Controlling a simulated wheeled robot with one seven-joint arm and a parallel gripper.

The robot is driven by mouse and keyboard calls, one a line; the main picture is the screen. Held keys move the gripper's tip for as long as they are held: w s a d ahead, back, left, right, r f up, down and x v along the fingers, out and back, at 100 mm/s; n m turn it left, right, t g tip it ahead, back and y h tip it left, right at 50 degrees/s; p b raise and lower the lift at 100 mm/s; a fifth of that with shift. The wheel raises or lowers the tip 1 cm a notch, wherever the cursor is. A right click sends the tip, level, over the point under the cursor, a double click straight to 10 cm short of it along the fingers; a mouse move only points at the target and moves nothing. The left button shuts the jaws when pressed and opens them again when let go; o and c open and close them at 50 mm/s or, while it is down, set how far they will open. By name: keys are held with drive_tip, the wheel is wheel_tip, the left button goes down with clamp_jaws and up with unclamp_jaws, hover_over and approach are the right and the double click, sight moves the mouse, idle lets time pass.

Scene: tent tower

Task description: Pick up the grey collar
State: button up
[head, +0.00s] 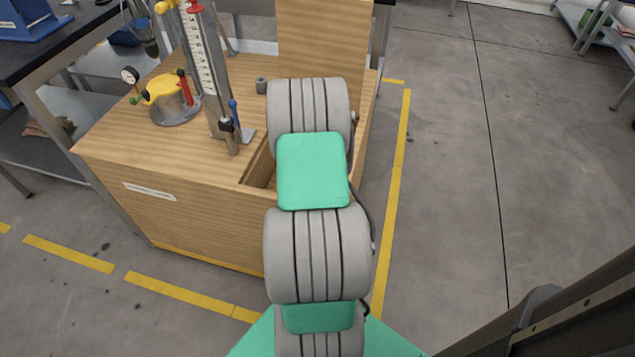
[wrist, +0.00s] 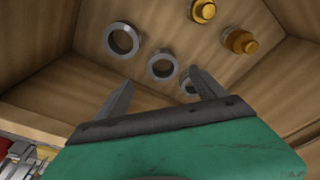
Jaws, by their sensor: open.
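In the wrist view several grey rings lie in a wooden compartment, and I cannot tell which one the task's grey collar is. A larger grey ring (wrist: 108,39) lies at the upper left. A smaller grey ring (wrist: 151,66) lies near the middle, just beyond the gap between my fingers. A third grey ring (wrist: 185,85) is partly hidden by the right finger. My gripper (wrist: 158,90) is open and empty, with its two fingers pointing into the compartment. In the head view my arm hides the gripper and most of the compartment.
Two brass-coloured fittings (wrist: 203,11) (wrist: 240,41) lie at the upper right of the wooden compartment, whose walls (wrist: 85,75) slope close around my fingers. On the wooden bench (head: 125,140) stand a scaled column (head: 205,65), a yellow-topped device (head: 168,90) and a small grey cylinder (head: 262,85).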

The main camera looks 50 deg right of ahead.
drive_tip(key=f, duration=0.2)
drive_tip(key=d+f+b, duration=0.1)
drive_tip(key=f, duration=0.3)
drive_tip(key=shift+d+f+b, duration=0.25)
drive_tip(key=shift+f+b, duration=0.1)
drive_tip(key=shift+a, duration=0.1)
drive_tip(key=c, duration=1.5)
drive_tip(key=shift+o, duration=0.2)
drive_tip(key=shift+r, duration=0.1)
